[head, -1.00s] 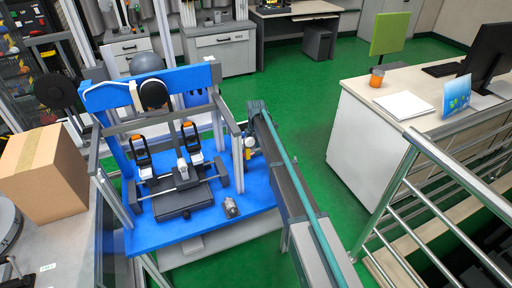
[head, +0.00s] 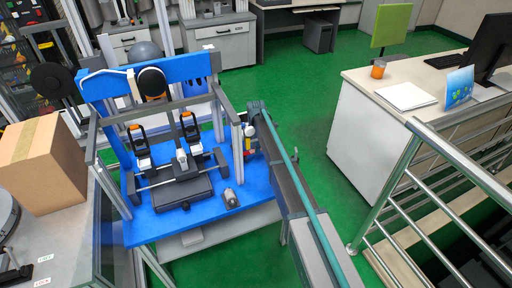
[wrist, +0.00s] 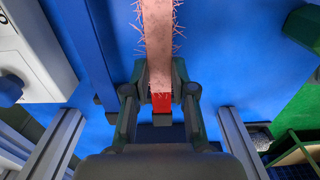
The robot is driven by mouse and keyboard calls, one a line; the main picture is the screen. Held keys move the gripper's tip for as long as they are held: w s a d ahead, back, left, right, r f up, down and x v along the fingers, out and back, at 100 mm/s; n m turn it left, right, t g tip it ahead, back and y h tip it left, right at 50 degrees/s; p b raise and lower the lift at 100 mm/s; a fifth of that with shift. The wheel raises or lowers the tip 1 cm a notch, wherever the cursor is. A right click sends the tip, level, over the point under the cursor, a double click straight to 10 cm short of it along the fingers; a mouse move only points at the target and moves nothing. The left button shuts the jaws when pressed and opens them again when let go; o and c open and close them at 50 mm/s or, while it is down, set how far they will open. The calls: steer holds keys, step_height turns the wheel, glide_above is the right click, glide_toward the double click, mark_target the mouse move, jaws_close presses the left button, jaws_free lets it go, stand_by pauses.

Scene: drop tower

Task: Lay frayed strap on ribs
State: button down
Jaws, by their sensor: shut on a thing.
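In the wrist view a pale pink strap (wrist: 158,30) with frayed, bristly edges runs up the picture. Its near end is a red band (wrist: 161,102). My gripper (wrist: 160,78) is shut on the strap near this end, one finger on each side. A blue surface lies behind the strap; the strap's far end is cut off by the top edge. I cannot make out the gripper or strap in the head view. The head view shows the blue rig (head: 160,228) with a black central unit (head: 183,190) and two upright black-and-white parts with orange tips (head: 138,135). I cannot tell which parts are the ribs.
Grey metal posts (head: 237,150) frame the rig. A small grey cylinder (head: 231,199) lies on its blue deck. A long grey and teal beam (head: 300,200) runs along its right side. A cardboard box (head: 45,165) stands left. A railing (head: 395,190) and a white desk (head: 345,135) are right.

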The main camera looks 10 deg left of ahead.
steer(key=c, duration=0.9)
jaws_free()
step_height(320, 180, up, 12)
